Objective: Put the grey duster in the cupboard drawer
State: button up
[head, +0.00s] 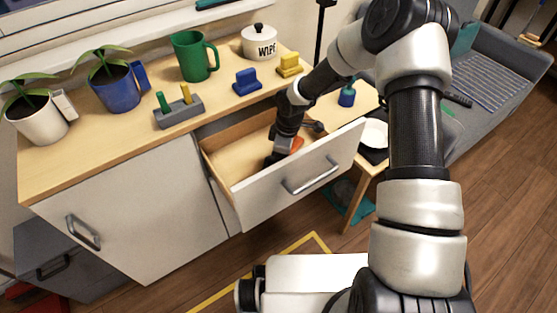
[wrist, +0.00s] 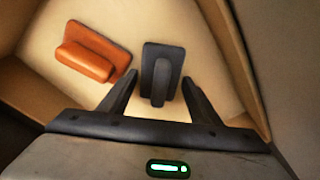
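The grey duster (wrist: 161,72) lies on the floor of the open cupboard drawer (head: 300,184), its flat base down and its raised handle facing my gripper. In the head view my gripper (head: 274,159) is down inside the drawer and hides the duster. In the wrist view my gripper (wrist: 158,88) is open. Its fingers stand apart on either side of the duster's handle, with a visible gap on both sides. The drawer floor (wrist: 215,80) also shows in the wrist view.
An orange duster (wrist: 94,52) lies left of the grey one in the drawer. On the cupboard top (head: 110,155) stand a blue block (head: 247,82), a yellow block (head: 289,65), a green mug (head: 191,58), a white jar (head: 259,42) and potted plants. The drawer walls are close around my gripper.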

notch_tip(320, 180, up, 12)
jog(key=d+p, duration=0.2)
jog(key=p, duration=0.1)
jog(key=shift+s, duration=0.2)
